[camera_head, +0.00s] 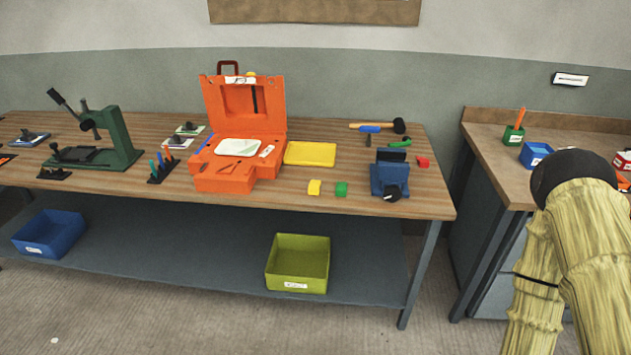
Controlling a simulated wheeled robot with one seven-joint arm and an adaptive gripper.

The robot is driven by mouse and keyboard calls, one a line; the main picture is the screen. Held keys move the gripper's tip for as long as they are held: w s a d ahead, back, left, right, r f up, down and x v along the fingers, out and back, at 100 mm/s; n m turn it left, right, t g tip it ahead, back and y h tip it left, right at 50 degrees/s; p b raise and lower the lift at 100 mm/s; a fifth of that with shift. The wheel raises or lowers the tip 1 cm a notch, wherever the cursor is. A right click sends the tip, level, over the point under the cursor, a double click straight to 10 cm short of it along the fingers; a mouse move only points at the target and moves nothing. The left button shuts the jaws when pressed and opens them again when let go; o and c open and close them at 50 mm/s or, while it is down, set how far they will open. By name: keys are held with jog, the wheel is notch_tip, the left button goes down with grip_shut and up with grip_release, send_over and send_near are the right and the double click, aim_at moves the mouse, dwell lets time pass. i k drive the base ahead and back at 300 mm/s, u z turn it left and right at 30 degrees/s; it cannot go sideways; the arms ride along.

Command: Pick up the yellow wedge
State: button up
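A small yellow block (314,187), which looks like the yellow wedge, sits near the front edge of the wooden workbench (425,190). It is too small for me to tell its exact shape. A small green block (341,189) stands just right of it, with a narrow gap between them. My gripper is not in view; only a sleeved, bent part of my arm shows at the lower right, well away from the yellow block.
An orange open case (224,181) stands left of the yellow block, and a yellow tray (310,153) lies behind it. A blue vise (390,178) stands to the right. A green press (118,140) is at left. An olive bin (298,264) sits on the lower shelf.

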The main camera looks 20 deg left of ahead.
aim_at(314, 188)
jog(key=u, duration=0.45)
jog(key=i, duration=0.65)
jog(key=u, duration=0.7)
